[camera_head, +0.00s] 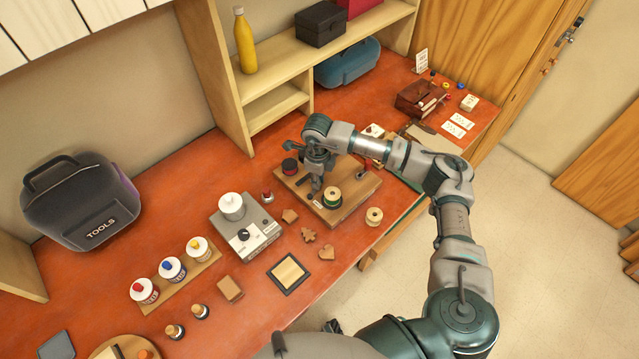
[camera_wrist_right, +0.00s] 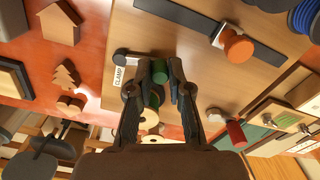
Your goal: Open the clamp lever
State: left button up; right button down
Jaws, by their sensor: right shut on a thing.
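The wooden board (camera_head: 345,207) with the clamp on it lies on the red bench. The right wrist view shows a white CLAMP label (camera_wrist_right: 118,76), a dark pivot (camera_wrist_right: 120,54) and a short grey lever arm (camera_wrist_right: 138,58) running towards my fingers. My right gripper (camera_wrist_right: 160,72) is shut on a green cylindrical grip (camera_wrist_right: 159,70), which appears to be the end of the clamp lever. In the head view my right gripper (camera_head: 316,186) points down over the board and hides most of the lever. My left gripper is not in view.
A grey device (camera_head: 245,234) and wooden cut-outs (camera_head: 309,235) stand left of the board. A pale spool (camera_head: 374,216) is on its right.

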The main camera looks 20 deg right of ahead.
jog(key=shift+w+a+f+n+b, duration=0.15)
jog(key=shift+w+n+b, duration=0.1)
jog(key=shift+n+b, duration=0.4)
jog(key=shift+n, duration=0.35)
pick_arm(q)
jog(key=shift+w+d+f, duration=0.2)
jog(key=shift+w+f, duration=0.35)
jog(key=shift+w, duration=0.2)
pick_arm(e)
jog(key=shift+w+a, duration=0.1)
jog(key=c, duration=1.1)
grip_release()
jog(key=shift+r, duration=0.35)
notch_tip(320, 180, up, 11)
jog(key=shift+w+r, duration=0.15)
jog(key=shift+r, duration=0.05)
